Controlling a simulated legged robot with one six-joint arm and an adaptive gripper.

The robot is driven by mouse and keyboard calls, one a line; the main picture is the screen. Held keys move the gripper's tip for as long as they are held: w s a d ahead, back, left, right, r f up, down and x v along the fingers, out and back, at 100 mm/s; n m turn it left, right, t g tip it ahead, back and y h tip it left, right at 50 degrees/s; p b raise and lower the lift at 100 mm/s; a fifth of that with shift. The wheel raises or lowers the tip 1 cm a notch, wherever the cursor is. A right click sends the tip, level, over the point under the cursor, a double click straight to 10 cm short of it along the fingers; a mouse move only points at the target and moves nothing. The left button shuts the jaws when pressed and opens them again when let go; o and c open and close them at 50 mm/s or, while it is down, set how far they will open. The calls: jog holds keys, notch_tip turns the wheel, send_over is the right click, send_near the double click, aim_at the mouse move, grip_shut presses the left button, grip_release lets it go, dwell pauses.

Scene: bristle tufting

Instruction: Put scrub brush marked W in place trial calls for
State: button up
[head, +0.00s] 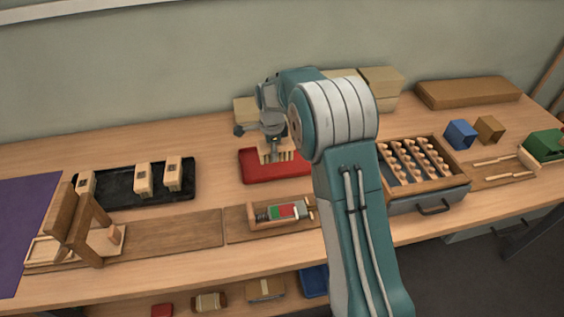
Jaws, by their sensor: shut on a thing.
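My gripper (273,134) is shut on a pale wooden scrub brush (271,155), with light tufts pointing down. It holds the brush over the red tray (252,173); whether the brush touches the tray I cannot tell. No letter on the held brush can be read. Three pale wooden blocks stand in the black tray (117,195) at the left, each with a small dark mark too small to read. A wooden holder with a green and red piece (282,212) lies in front of the red tray. My arm hides the red tray's right part.
A wooden press-like stand (75,225) and a purple mat (25,215) are at the left. A drawer box (430,196) with rows of pegs stands right of my arm. Blue (460,134) and brown (489,129) blocks sit behind it. Bare table lies between the black and red trays.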

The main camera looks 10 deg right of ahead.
send_over(283, 168)
jog(key=f, duration=0.5)
jog(key=shift+s+a, duration=0.25)
jog(key=f, duration=0.4)
jog(key=shift+w+d, duration=0.15)
jog(key=shift+w, duration=0.05)
jog(key=o, duration=1.2)
jog(key=shift+o, duration=0.2)
